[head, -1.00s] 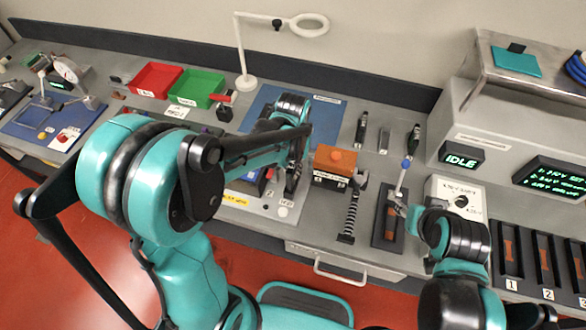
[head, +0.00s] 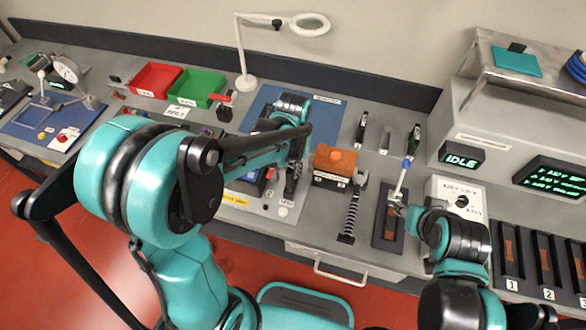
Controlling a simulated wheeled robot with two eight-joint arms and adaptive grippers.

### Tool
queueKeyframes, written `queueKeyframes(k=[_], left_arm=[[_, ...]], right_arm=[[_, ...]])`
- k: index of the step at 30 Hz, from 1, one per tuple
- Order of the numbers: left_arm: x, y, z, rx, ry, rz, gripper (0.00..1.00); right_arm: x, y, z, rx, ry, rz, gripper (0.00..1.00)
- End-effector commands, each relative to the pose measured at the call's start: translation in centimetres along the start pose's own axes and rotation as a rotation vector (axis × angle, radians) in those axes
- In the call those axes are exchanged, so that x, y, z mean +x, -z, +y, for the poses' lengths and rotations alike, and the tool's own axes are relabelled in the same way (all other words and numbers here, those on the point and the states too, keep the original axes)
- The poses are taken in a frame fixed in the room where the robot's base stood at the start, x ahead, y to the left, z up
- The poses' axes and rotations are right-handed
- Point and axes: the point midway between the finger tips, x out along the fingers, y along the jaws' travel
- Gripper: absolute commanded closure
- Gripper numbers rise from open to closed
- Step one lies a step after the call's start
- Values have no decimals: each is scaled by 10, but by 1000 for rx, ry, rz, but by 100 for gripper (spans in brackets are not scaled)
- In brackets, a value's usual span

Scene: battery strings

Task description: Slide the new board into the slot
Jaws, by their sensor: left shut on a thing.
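My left gripper (head: 292,180) is over the grey fixture (head: 285,211) in the middle of the bench, pointing down at its right part. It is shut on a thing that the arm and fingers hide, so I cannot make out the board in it. My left arm covers much of the fixture, and I cannot see the slot itself. My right gripper (head: 399,206) is low by a black tray (head: 385,241) with a copper-coloured strip, close to a thin rod with a blue band (head: 405,165). I cannot tell whether its fingers are open or shut.
An orange-topped block (head: 334,158) and a black coiled tool (head: 351,210) stand between the grippers. Red (head: 157,80) and green (head: 195,88) bins and a magnifier lamp (head: 246,82) are at the back.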

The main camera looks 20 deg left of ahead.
Motion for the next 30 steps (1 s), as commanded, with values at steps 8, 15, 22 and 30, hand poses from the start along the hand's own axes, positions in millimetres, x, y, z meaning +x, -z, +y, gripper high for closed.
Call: queueKeyframes(k=[8, 15, 22, 30], left_arm=[[5, 0, 0, 0, 0, 0, 100], [11, 0, 0, 0, 0, 0, 100], [16, 0, 0, 0, 0, 0, 100], [23, 0, 0, 0, 0, 0, 100]], right_arm=[[3, -2, 0, 0, 0, 0, 60], [7, -5, 0, 0, 0, 0, 60], [11, -8, 0, 0, 0, 0, 60], [16, -11, 0, 0, 0, 0, 60]])
